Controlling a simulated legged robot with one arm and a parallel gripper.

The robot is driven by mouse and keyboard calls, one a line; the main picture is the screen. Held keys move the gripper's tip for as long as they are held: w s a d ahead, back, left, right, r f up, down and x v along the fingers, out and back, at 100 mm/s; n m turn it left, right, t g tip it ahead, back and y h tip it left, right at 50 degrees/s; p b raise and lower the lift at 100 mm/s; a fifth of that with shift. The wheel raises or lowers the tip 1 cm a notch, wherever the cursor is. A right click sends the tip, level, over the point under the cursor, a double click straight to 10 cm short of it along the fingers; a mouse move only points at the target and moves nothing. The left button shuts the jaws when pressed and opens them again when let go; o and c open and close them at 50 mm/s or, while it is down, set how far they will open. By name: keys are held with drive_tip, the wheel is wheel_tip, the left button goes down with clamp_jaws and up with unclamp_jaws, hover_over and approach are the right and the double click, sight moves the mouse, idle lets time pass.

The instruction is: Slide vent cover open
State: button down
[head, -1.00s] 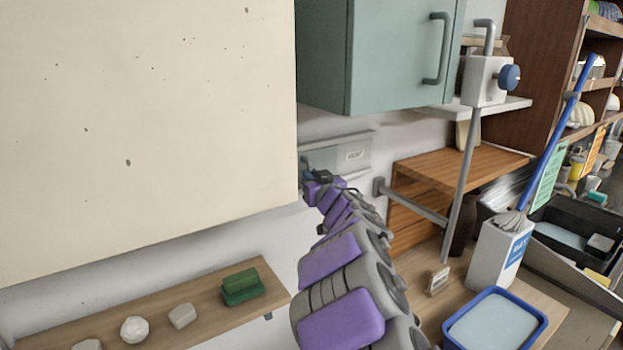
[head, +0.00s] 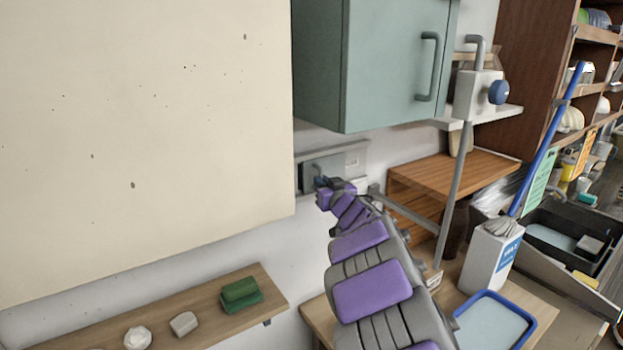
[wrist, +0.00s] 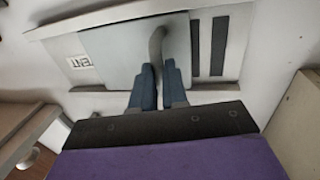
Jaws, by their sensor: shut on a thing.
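The vent cover (wrist: 115,50) is a flat grey plate in a pale wall frame (wrist: 245,30). In the wrist view it sits at the left and middle of the frame, with two dark slots (wrist: 218,46) uncovered to its right. A grey upright handle (wrist: 156,45) stands on the cover. My gripper (wrist: 161,82) has its blue fingers shut on the handle's lower end. In the head view my gripper (head: 322,184) is at the vent cover (head: 337,165), below the green cabinet. My arm hides part of the vent there.
A cream panel (head: 140,120) fills the left foreground, close to the vent's left end. The green cabinet (head: 375,65) hangs above. A grey pole (head: 458,185) and a wooden shelf unit (head: 455,170) stand to the right. A low shelf (head: 190,320) holds small items.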

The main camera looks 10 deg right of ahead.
drive_tip(key=p, duration=0.7)
approach(342, 169)
drive_tip(key=w, duration=0.1)
drive_tip(key=w+a, duration=0.1)
drive_tip(key=w, duration=0.2)
drive_tip(key=shift+w+a+r, duration=0.2)
drive_tip(key=shift+r, duration=0.05)
drive_tip(key=shift+a, duration=0.1)
drive_tip(key=c, duration=1.5)
unclamp_jaws()
drive_tip(key=shift+c, duration=0.2)
drive_tip(key=o, duration=0.3)
drive_tip(key=shift+w+d+f, duration=0.25)
drive_tip(key=shift+w+f, duration=0.05)
drive_tip(key=shift+w, duration=0.05)
drive_tip(key=shift+o, duration=0.5)
drive_tip(key=shift+d, duration=0.1)
drive_tip(key=shift+s+r, duration=0.1)
drive_tip(key=shift+s, duration=0.15)
drive_tip(key=shift+s, duration=0.1)
